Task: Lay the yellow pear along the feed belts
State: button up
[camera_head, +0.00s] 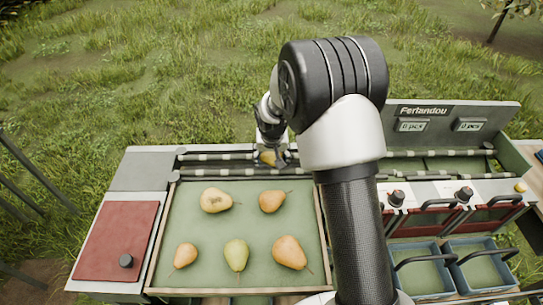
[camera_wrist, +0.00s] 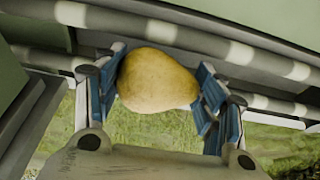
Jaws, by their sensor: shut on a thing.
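The yellow pear (camera_wrist: 155,82) is between the blue-padded fingers of my gripper (camera_wrist: 162,92) in the wrist view. My gripper is shut on it. In the head view a small part of the pear (camera_head: 268,158) shows below my gripper (camera_head: 272,150), over the feed belts (camera_head: 215,157). The belts are two dark, white-banded lines along the back of the station; they also show in the wrist view (camera_wrist: 165,32), behind and beside the pear. I cannot tell whether the pear touches them. My arm hides part of the belts.
A green tray (camera_head: 210,260) in front of the belts holds several pears, yellow-brown and greenish. A red panel (camera_head: 115,240) with a black knob is at the left. Blue crates (camera_head: 425,275) stand at the right, below two counters (camera_head: 412,126). Grass lies behind.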

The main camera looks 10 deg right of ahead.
jog(key=o, duration=1.3)
jog(key=shift+c, duration=0.2)
jog(key=v, duration=1.2)
